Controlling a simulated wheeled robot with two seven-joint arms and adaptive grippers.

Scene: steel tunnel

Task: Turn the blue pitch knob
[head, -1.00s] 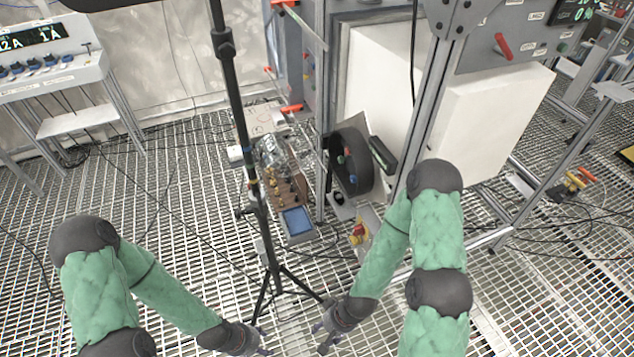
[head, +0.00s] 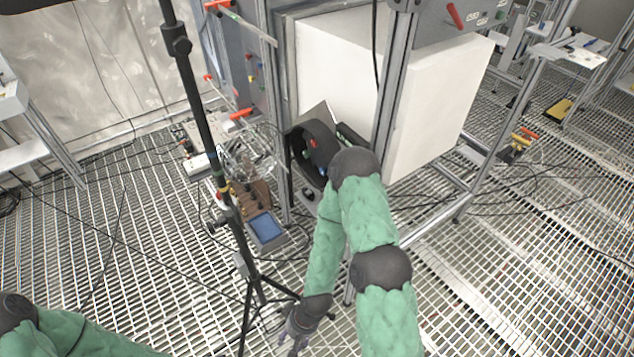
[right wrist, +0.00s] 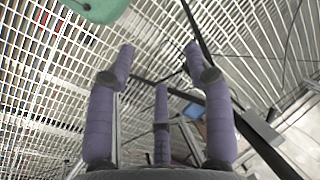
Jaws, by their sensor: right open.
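A dark round housing (head: 318,148) stands low beside the white block in the head view. It carries a red knob (head: 312,144) and a small blue knob (head: 323,171), which is partly hidden by my right arm. My right gripper (head: 297,340) hangs low over the floor grating, below and apart from the housing. The right wrist view shows its fingers (right wrist: 160,58) spread, with nothing between them. My left forearm shows at the lower left of the head view, but its gripper is out of frame.
A black tripod stand (head: 200,110) rises left of the housing. A device with a blue panel (head: 265,228) sits on the floor between them. A large white block (head: 440,105) and metal posts stand behind my right arm. Cables cross the open grating.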

